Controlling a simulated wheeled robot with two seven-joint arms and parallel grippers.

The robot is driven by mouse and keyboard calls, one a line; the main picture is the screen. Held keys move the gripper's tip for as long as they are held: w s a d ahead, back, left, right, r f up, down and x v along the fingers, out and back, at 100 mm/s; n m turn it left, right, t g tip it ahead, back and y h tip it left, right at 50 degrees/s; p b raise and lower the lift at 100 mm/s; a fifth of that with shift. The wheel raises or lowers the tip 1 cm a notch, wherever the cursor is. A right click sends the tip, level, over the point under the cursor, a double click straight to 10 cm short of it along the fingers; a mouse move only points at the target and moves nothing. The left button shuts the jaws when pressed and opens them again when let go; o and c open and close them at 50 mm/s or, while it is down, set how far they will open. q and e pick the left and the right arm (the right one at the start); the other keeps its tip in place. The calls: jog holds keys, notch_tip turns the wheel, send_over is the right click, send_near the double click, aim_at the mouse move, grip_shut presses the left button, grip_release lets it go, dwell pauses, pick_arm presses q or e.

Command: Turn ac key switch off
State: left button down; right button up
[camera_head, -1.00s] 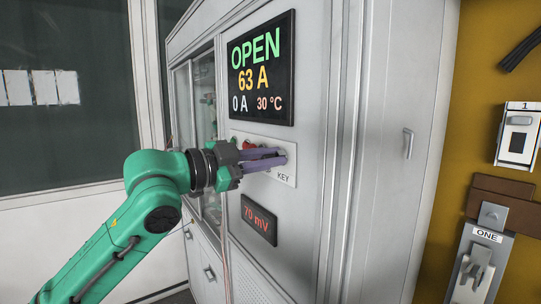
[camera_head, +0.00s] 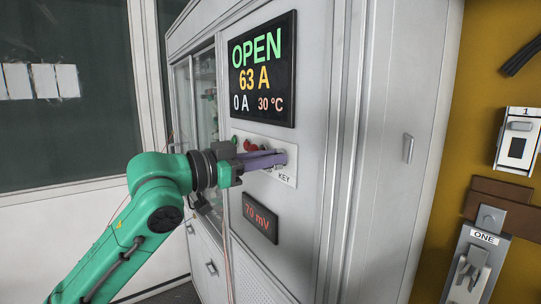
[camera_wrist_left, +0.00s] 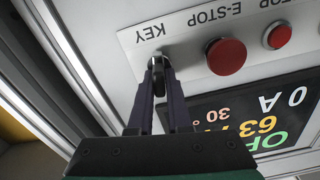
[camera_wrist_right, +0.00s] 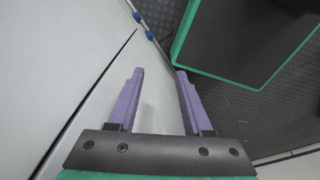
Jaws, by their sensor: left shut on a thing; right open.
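The key switch (camera_wrist_left: 158,57) sits on a white panel above the printed word KEY on a grey cabinet. My left gripper (camera_head: 284,157) reaches it from the left, and its purple fingers are shut on the key in the left wrist view (camera_wrist_left: 161,68). In the head view the fingers hide most of the key, so its exact turn angle cannot be told. The display (camera_head: 262,70) above reads OPEN, 63 A, 0 A and 30 °C. My right gripper (camera_wrist_right: 158,73) is open and empty in the right wrist view.
A red E-STOP button (camera_wrist_left: 226,57) and a smaller red button (camera_wrist_left: 279,36) sit beside the key on the panel. A small display (camera_head: 260,217) below reads 70 mV. A yellow board with a switch (camera_head: 517,140) and a lever unit labelled ONE (camera_head: 472,270) stands at the right.

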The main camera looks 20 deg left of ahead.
pick_arm(q)
jog(key=shift+f+n, duration=0.15)
jog(key=shift+n, duration=0.45)
jog(key=shift+w+f+n+p, duration=0.1)
jog(key=shift+n+p, duration=0.25)
jog(key=shift+n, duration=0.15)
jog(key=c, duration=0.9)
grip_release()
jog(key=shift+o, duration=0.2)
jog(key=shift+a, duration=0.1)
